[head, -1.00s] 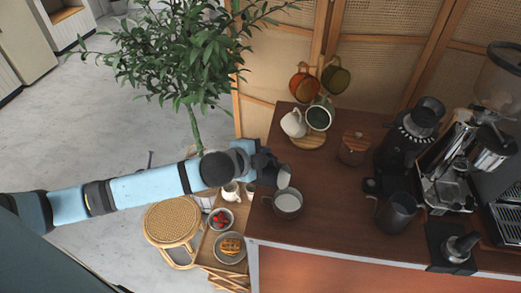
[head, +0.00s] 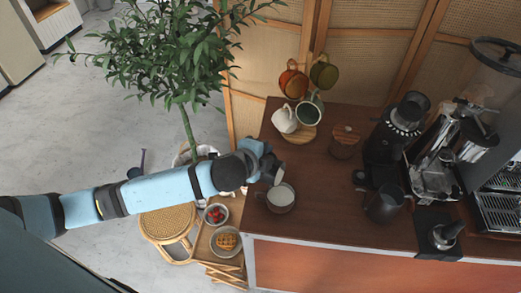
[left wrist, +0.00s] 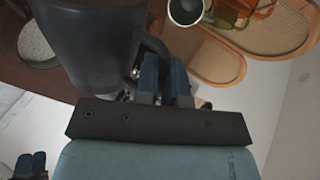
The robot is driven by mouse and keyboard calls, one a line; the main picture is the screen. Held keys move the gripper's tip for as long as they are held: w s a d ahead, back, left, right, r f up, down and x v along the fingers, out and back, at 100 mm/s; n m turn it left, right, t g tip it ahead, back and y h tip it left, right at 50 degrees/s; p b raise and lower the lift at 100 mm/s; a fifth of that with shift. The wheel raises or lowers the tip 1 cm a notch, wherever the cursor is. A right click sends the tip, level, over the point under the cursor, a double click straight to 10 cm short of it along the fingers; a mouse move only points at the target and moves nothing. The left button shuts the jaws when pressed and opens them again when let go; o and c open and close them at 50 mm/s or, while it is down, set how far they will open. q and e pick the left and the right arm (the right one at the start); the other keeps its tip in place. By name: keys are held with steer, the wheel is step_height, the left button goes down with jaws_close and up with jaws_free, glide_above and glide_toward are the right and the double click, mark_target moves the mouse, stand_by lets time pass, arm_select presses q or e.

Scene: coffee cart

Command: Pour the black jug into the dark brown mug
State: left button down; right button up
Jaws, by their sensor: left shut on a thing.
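My left gripper (head: 263,163) is shut on the handle of the black jug (head: 278,175). The jug is tilted and its mouth is just above the far side of the dark brown mug (head: 281,206). The mug stands upright near the cart's left front corner, with white liquid inside. In the left wrist view, the jug (left wrist: 90,45) is large and dark, its handle between my left fingers (left wrist: 165,75). The mug shows partly behind it (left wrist: 37,45). What looks like my right gripper (left wrist: 30,165) shows small at that view's lower left; its opening is unclear.
Another dark jug (head: 385,205) stands in front of the grinder (head: 395,135) and espresso machine (head: 440,170). Mugs hang on a stand (head: 298,134) at the back. A wooden lidded jar (head: 344,143) stands beside it. The cart top (head: 325,205) right of the mug is clear.

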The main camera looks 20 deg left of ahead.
arm_select(q)
steer(key=shift+d+r+m+y, duration=0.4)
steer(key=shift+d+y, duration=0.1)
steer(key=shift+d, duration=0.2)
arm_select(e)
steer(key=shift+w+a+r, duration=0.1)
steer(key=shift+a+r, duration=0.05)
steer(key=shift+r, duration=0.15)
steer(key=shift+f, duration=0.25)
steer(key=shift+r, duration=0.15)
stand_by(0.4)
arm_select(q)
steer(key=shift+d, duration=0.1)
